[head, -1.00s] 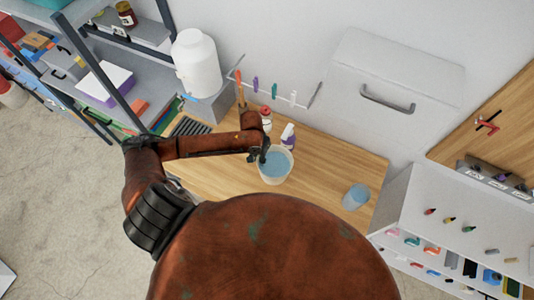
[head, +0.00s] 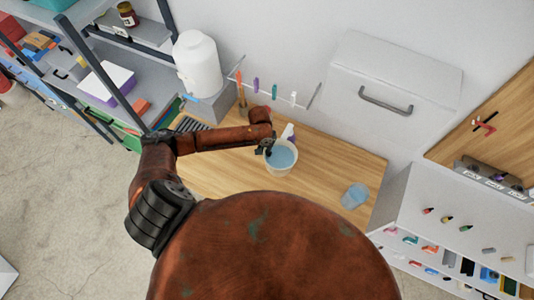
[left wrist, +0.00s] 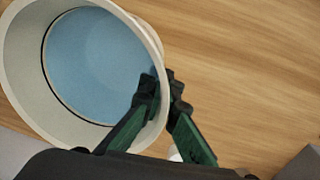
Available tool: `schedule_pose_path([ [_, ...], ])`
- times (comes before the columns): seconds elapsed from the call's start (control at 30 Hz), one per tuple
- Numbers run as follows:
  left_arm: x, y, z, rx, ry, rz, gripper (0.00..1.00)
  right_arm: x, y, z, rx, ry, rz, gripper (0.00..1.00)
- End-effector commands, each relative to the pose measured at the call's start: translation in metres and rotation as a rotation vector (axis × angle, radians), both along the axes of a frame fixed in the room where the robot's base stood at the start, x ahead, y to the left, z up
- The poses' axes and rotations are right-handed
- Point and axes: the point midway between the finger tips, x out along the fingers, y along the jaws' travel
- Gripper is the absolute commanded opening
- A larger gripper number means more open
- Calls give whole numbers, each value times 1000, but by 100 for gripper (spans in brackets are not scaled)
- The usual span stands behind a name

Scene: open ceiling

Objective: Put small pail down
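The small pail (head: 281,158) is white outside, with a blue inside, and is at the middle of the wooden counter in the head view. My left gripper (head: 267,147) is at its left rim. In the left wrist view the pail (left wrist: 30,85) fills the upper left, and the green-and-black fingers of my left gripper (left wrist: 162,92) are closed on its rim, one inside and one outside. I cannot tell whether the pail's base touches the counter. My right gripper is not in view.
The wooden counter (head: 325,165) is clear right of the pail, up to a blue translucent cup (head: 355,196). A white jug (head: 196,62) is at the back left. A white rack (head: 450,225) bounds the right.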

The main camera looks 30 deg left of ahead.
Motion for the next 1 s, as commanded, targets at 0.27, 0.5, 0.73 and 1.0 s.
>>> schedule_pose_path([
  [0.27,2,-1,1,-3,-5,0,0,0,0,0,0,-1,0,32],
  [0.5,0,0,-2,0,-1,0,14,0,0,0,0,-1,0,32],
  [0.73,0,0,-2,0,-1,0,22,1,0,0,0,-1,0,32],
  [1.0,1,1,6,1,-2,0,22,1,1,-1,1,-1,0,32],
])
